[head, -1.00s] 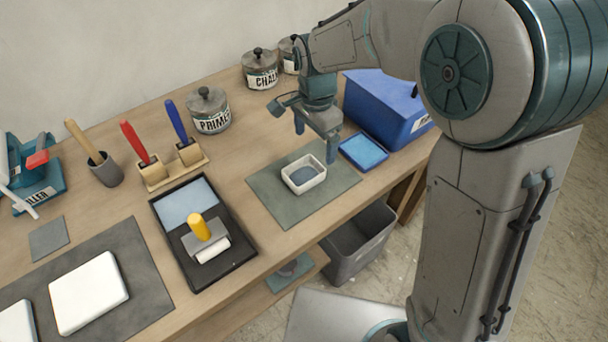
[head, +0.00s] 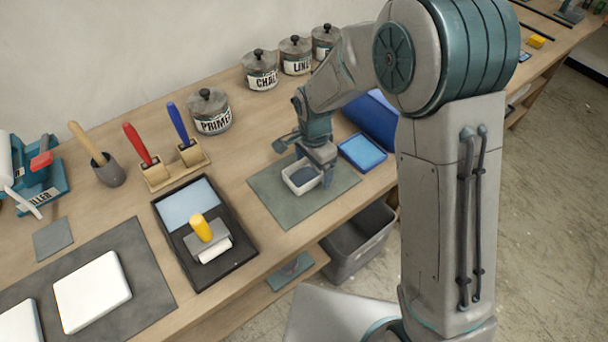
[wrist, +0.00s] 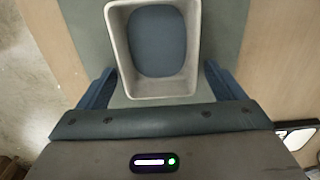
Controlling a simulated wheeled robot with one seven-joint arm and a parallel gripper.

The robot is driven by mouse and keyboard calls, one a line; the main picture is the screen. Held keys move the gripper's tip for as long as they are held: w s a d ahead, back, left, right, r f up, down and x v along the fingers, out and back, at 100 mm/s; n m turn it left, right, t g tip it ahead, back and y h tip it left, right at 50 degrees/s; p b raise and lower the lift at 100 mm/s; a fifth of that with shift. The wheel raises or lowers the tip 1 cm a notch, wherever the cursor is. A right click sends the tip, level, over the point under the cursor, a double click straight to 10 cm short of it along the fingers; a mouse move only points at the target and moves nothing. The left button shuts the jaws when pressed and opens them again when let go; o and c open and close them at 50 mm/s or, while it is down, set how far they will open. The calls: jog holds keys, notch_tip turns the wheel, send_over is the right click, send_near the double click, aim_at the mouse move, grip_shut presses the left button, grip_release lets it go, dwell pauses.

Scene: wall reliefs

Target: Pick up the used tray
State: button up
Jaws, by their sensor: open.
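A small white tray (head: 289,181) with a grey-blue layer inside sits on a grey-green mat (head: 270,203). It also shows in the wrist view (wrist: 113,30), with its near end close to my gripper (wrist: 160,83). My gripper is open, with one finger on each side of the tray's near end and a gap to each wall. In the head view my gripper (head: 313,167) is low over the tray's back right side and hides part of it. I cannot tell the exact height of the fingertips against the rim.
A black tray with a yellow-handled roller (head: 222,268) is left. Labelled jars (head: 209,112) stand behind. A grey bin (head: 362,243) is below the bench edge.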

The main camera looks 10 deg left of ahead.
jog(key=shift+c, duration=0.3)
jog(key=c, duration=1)
jog(key=shift+r, duration=0.1)
jog(key=shift+r, duration=0.45)
jog(key=r, duration=0.2)
jog(key=d+r+b, duration=0.1)
jog(key=shift+w+r, duration=0.3)
jog(key=w+d+r, duration=0.1)
jog(key=d+r, duration=0.1)
jog(key=d, duration=0.1)
jog(key=w+d+r+b, duration=0.1)
jog(key=d+r, duration=0.1)
jog(key=d, duration=0.1)
jog(key=w+d+r, duration=0.2)
jog(key=d, duration=0.1)
jog(key=shift+d+r, duration=0.2)
jog(key=shift+d, duration=0.15)
